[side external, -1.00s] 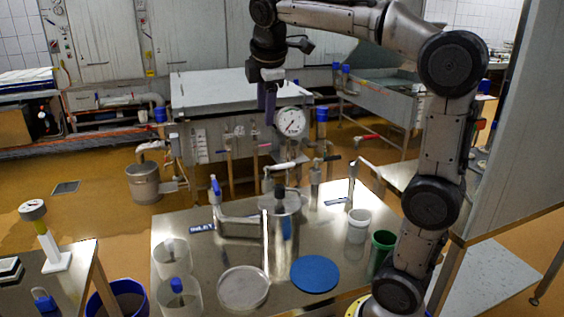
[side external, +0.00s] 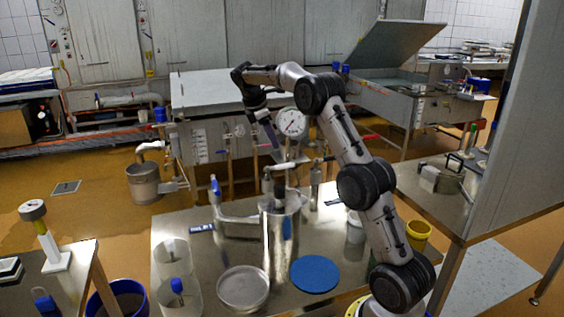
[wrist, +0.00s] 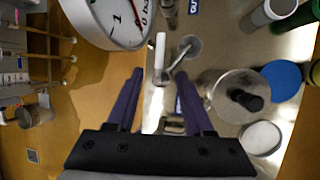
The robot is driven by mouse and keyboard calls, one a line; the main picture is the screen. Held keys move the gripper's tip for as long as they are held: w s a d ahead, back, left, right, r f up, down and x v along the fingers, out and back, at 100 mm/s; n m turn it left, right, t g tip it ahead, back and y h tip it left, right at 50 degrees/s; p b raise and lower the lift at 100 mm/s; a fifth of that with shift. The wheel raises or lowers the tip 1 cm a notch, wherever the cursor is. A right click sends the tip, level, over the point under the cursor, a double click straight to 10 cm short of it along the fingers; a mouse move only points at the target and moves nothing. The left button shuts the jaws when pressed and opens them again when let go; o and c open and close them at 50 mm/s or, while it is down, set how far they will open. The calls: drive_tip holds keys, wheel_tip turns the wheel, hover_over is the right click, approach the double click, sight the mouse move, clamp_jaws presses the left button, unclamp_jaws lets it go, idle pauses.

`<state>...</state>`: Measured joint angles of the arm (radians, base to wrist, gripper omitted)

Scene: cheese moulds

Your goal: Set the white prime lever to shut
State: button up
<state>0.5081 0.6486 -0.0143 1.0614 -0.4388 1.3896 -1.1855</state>
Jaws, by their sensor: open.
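The white prime lever (side external: 280,166) stands on the pipework behind the steel pot, under the gauge. In the wrist view its white handle (wrist: 160,48) points up the picture, just beyond and between my fingertips. My gripper (side external: 274,146) hangs tilted above the lever in the side view. In the wrist view my gripper (wrist: 159,74) has its two purple fingers apart with nothing held between them. I cannot tell whether either finger touches the lever.
The round gauge (side external: 291,122) is close beside my gripper. The steel pot (side external: 281,235) with its black knob stands on the table in front. A blue-handled valve (side external: 215,187) is left. A blue disc (side external: 315,274) and shallow dish (side external: 243,289) lie at the front.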

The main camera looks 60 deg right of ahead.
sight(282, 165)
drive_tip(key=x, duration=1.1)
drive_tip(key=shift+f, duration=0.1)
drive_tip(key=shift+w, duration=0.1)
clamp_jaws()
idle(1.0)
